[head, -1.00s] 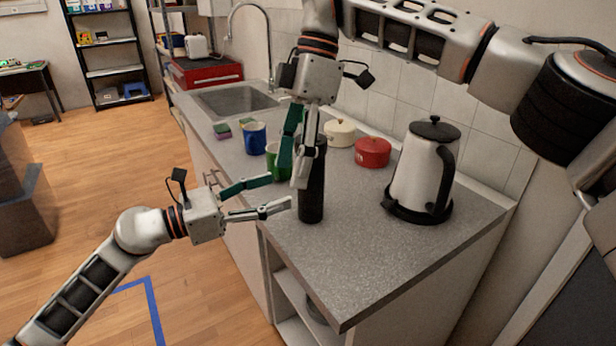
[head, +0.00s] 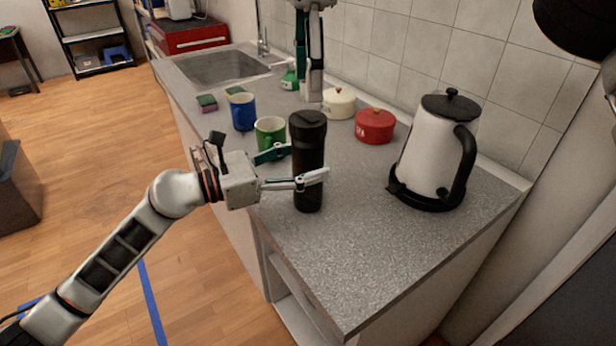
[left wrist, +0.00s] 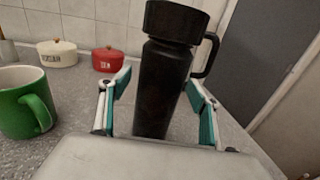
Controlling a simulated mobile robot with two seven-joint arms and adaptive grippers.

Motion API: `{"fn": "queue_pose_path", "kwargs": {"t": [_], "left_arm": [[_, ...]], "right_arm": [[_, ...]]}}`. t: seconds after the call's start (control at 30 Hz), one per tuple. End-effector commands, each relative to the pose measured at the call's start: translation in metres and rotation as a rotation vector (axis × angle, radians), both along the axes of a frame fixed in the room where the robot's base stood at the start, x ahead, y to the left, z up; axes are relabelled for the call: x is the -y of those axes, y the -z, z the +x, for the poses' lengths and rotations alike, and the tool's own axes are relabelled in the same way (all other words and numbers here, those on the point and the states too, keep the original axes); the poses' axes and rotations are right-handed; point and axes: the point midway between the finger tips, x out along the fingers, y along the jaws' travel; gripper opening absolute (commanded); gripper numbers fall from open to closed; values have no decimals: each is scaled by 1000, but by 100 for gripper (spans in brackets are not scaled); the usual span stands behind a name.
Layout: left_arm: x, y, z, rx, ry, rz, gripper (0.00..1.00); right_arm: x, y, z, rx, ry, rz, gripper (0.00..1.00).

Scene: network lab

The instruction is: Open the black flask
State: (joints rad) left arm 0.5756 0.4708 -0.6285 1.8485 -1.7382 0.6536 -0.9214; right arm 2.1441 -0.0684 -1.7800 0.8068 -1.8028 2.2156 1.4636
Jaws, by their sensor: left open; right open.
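The black flask (head: 308,165) stands upright near the counter's front edge, with its black lid (head: 308,118) on top. My left gripper (head: 300,166) is open at the flask's mid-height, its fingers pointing right. In the left wrist view the flask (left wrist: 165,90) stands between the two open fingers (left wrist: 160,100), with a gap visible at the left finger; contact at the right finger is unclear. My right gripper (head: 309,75) is open, fingers down, above and behind the flask, apart from it. Its upper part is cut off by the frame.
A green mug (head: 270,135) stands close behind the left gripper, a blue mug (head: 243,112) farther back. Red (head: 375,127) and cream (head: 339,104) pots stand by the wall. A kettle (head: 430,155) stands right. The front right counter (head: 370,260) is clear.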

Motion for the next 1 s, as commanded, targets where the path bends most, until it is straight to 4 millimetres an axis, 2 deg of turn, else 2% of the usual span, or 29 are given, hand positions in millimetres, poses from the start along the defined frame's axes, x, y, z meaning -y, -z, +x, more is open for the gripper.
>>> {"fn": "queue_pose_path", "kwargs": {"t": [0.13,0.43,0.47,0.67,0.7,0.87,1.0], "left_arm": [[10,0,4,0,0,0,62],[11,0,5,0,0,1,62],[11,0,5,0,0,1,57],[11,0,5,0,0,0,5],[11,0,5,0,0,0,0],[11,0,5,0,0,0,0],[11,0,5,0,0,0,0]], "right_arm": [[0,0,0,0,-1,0,60],[0,0,0,0,-1,1,60],[0,0,0,0,-1,1,60],[0,0,0,0,-1,1,60],[0,0,0,0,-1,1,60],[0,0,0,0,40,1,60],[0,0,0,0,191,1,60]]}}
